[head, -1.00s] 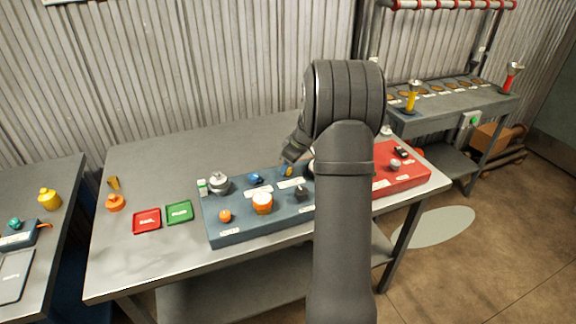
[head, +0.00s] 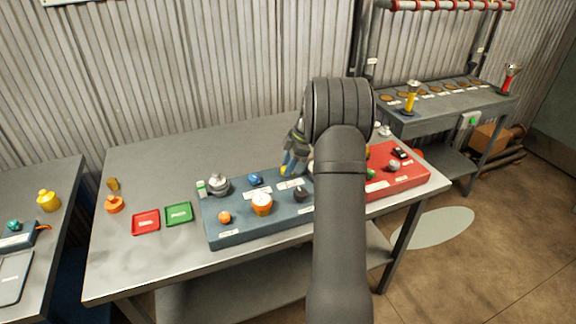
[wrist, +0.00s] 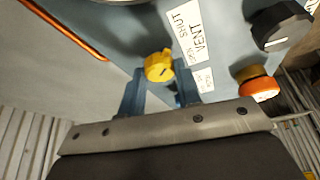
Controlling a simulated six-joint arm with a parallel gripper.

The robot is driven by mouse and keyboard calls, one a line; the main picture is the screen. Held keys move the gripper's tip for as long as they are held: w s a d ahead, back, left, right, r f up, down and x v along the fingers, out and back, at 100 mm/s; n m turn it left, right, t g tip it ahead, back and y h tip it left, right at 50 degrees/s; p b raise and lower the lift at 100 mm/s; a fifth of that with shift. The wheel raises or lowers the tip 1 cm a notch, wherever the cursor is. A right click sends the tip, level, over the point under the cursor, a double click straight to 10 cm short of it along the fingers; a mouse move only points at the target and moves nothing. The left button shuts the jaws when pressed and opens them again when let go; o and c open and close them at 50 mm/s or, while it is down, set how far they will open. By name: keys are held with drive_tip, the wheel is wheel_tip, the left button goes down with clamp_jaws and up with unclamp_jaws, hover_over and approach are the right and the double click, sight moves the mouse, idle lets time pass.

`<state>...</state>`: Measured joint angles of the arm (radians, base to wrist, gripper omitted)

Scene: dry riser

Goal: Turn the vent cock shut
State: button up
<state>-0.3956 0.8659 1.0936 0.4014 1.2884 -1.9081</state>
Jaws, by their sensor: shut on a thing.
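In the head view my gripper (head: 291,168) points down at the back edge of the panel, and only a bit of the yellow knob (head: 283,170) shows beside the fingers.
A red box (head: 405,179) lies to the right, partly behind my arm. Red (head: 146,222) and green (head: 179,214) trays lie left.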

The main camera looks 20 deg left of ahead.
drive_tip(key=shift+n, duration=0.3)
drive_tip(key=o, duration=1)
drive_tip(key=shift+c, duration=0.2)
drive_tip(key=v, duration=1.7)
drive_tip(key=shift+r, duration=0.25)
drive_tip(key=shift+w+a+f, duration=0.1)
drive_tip(key=x, duration=1.7)
drive_tip(key=shift+f, duration=0.15)
